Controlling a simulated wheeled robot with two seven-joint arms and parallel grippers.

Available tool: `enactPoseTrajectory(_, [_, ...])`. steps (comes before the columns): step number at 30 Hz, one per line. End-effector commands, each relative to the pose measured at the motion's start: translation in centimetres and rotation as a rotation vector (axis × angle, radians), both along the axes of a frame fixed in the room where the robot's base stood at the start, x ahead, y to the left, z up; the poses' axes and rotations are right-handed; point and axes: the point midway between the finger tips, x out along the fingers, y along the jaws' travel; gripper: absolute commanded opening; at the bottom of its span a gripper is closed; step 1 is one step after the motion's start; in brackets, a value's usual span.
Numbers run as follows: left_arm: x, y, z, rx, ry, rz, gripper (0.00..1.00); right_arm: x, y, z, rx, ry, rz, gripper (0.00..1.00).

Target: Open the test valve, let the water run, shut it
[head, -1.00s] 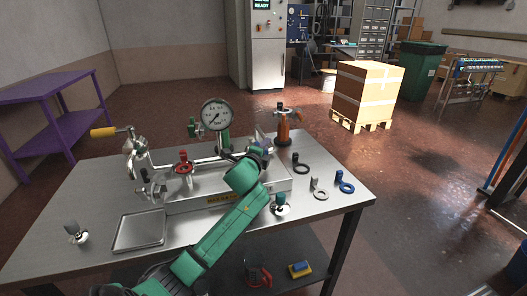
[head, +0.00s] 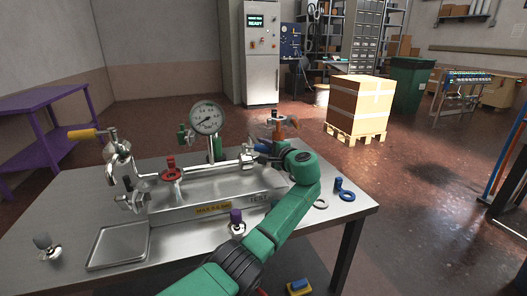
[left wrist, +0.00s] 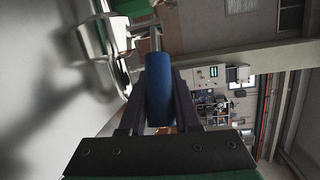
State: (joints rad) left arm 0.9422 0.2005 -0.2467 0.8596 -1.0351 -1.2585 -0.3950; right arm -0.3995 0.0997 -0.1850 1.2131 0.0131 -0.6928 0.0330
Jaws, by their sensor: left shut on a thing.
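The test rig stands on the steel bench (head: 75,215), with a pressure gauge (head: 206,118) on its pipe. A blue lever handle (head: 262,147) is at the right end of the pipe. My left gripper (head: 268,150) is at that end, partly hidden by its own wrist. In the left wrist view, its two dark fingers are shut on the blue handle (left wrist: 158,92), which joins a metal stem. I cannot see any water. My right gripper is out of view.
A shallow metal tray (head: 118,245) lies at the bench's front left. A purple-topped fitting (head: 237,222) stands near the front edge. An orange fitting (head: 278,128) stands behind the gripper. A boxed pallet (head: 358,105) is on the floor beyond.

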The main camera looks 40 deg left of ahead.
Motion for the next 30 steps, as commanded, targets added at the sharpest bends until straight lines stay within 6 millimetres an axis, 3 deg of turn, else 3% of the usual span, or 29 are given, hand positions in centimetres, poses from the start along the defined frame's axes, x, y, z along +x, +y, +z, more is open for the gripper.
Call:
enactPoseTrajectory(20, [-0.01, 0.12, 0.04, -0.001, 0.000, 0.069, 0.00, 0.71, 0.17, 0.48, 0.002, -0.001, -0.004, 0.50])
enactPoseTrajectory(21, [-0.02, 0.12, 0.05, -0.001, 0.000, 0.069, 0.42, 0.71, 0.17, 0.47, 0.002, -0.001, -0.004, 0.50])
enactPoseTrajectory(23, [-0.02, 0.12, 0.04, -0.001, 0.000, 0.069, 0.61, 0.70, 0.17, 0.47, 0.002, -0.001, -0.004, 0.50])
enactPoseTrajectory(30, [-0.01, 0.10, 0.00, 0.000, 0.001, 0.068, 0.61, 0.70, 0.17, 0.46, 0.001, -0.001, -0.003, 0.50])
